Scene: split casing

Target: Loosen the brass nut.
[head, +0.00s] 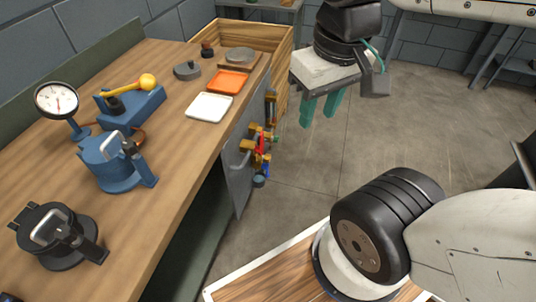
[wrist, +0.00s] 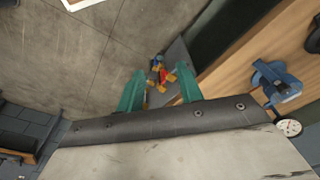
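Brass-coloured fittings (head: 247,147) sit on a grey upright panel (head: 238,178) at the bench's side, with red and blue parts among them. Which of them is the brass nut is too small to tell. The fittings also show in the wrist view (wrist: 158,74), between and beyond my fingers. My gripper (head: 318,115) hangs in the air to the right of the panel, apart from it. Its two teal fingers are spread with nothing between them, as the wrist view (wrist: 160,88) also shows.
The wooden bench (head: 180,150) holds a dial gauge (head: 58,101), a blue block (head: 130,105) with a yellow-handled piece, blue (head: 108,165) and black (head: 55,240) clamp-like fixtures, an orange tray (head: 228,82) and a white tray (head: 209,107). A wooden crate (head: 278,65) stands behind. The floor below my gripper is clear.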

